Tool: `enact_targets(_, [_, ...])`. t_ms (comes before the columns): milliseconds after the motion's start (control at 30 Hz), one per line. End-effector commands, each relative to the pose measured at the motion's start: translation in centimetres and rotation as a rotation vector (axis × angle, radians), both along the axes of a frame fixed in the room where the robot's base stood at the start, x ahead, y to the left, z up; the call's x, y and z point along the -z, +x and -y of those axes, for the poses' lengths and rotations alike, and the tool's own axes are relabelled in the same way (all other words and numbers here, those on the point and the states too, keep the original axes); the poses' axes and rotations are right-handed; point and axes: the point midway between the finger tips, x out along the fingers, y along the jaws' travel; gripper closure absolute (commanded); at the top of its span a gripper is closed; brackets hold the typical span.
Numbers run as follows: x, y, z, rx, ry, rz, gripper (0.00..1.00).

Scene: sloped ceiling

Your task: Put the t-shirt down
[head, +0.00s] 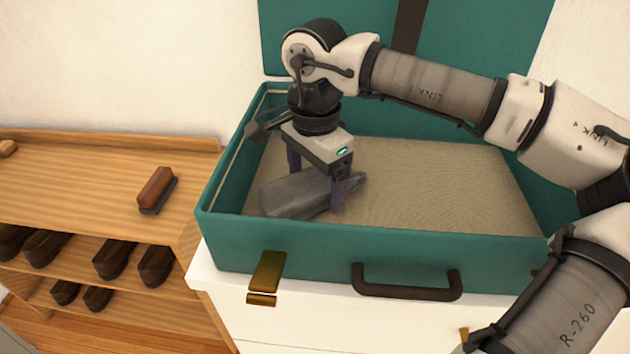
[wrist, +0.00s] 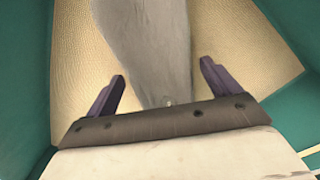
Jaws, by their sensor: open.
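The t-shirt (head: 290,196) is a grey, rolled or folded bundle. It lies on the beige lining at the left side of the open green suitcase (head: 300,249). My gripper (head: 318,190) is inside the suitcase, pointing down, with its dark purple fingers on either side of the bundle. In the wrist view the t-shirt (wrist: 150,45) runs from the top edge to between the fingers. The gripper (wrist: 162,85) is open there, with gaps between both fingers and the cloth. One finger hides part of the bundle in the head view.
The suitcase stands on a white cabinet (head: 215,285), its lid raised behind. The suitcase's right side is bare lining. A wooden shelf (head: 80,165) at left holds a brush (head: 157,188) on top and several dark shoes (head: 115,257) below.

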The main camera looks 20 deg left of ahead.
Motion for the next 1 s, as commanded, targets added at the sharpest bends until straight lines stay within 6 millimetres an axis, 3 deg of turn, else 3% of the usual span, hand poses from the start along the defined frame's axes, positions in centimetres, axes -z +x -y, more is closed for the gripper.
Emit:
enact_targets(300, [-6.9, 0.1, 0.0, 0.001, 0.002, 0.002, 0.11])
enact_targets(500, [-10.0, 0.0, 0.0, 0.000, 0.002, 0.001, 0.11])
enact_targets(700, [-11.0, 0.0, 0.0, 0.000, 0.000, -0.001, 0.11])
enact_targets(1000, [-11.0, 0.0, 0.0, 0.000, 0.000, -0.001, 0.11])
